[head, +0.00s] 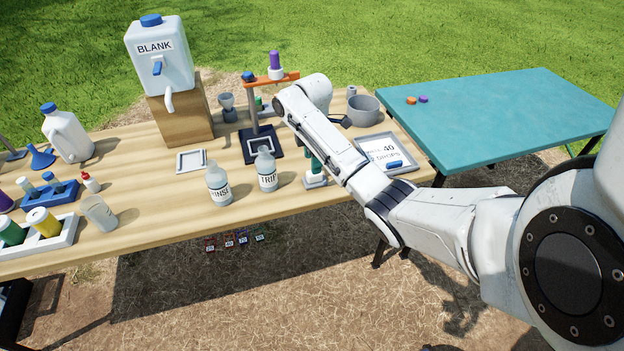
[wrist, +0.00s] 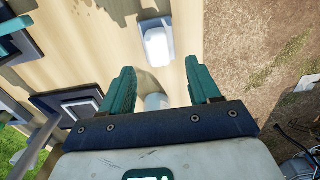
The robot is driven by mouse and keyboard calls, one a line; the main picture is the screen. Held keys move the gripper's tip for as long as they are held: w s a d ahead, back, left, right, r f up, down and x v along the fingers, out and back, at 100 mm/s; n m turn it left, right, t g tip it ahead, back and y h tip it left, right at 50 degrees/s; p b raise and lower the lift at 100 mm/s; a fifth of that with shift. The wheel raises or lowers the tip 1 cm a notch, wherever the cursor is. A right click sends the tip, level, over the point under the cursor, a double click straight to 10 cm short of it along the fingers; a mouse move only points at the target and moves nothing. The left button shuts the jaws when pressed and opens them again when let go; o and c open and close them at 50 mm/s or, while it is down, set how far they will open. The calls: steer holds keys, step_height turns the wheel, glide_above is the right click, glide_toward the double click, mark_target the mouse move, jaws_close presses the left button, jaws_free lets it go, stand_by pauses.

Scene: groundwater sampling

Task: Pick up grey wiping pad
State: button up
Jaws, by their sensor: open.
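My gripper (head: 317,165) points down over the front part of the wooden table, right of the TRIP bottle (head: 267,172). In the wrist view its two teal fingers (wrist: 158,78) are apart with nothing clamped between them. A small pale grey block (head: 316,182), which looks like the wiping pad, lies on the table beneath the fingers. In the wrist view a light grey piece (wrist: 156,102) shows between the fingers near the palm, partly hidden by the gripper. I cannot tell whether the fingers touch it.
The RINSE bottle (head: 218,184) stands farther left. The teal table (head: 510,115) is mostly clear.

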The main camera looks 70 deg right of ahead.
mark_target(314, 177)
steer(key=shift+s+d+f, duration=0.1)
steer(key=shift+d+f, duration=0.05)
steer(key=shift+f, duration=1.55)
steer(key=shift+s+d+f, duration=0.1)
steer(key=shift+f, duration=1.6)
steer(key=shift+c, duration=0.3)
steer(key=c, duration=0.7)
steer(key=shift+o, duration=0.2)
steer(key=shift+r, duration=0.15)
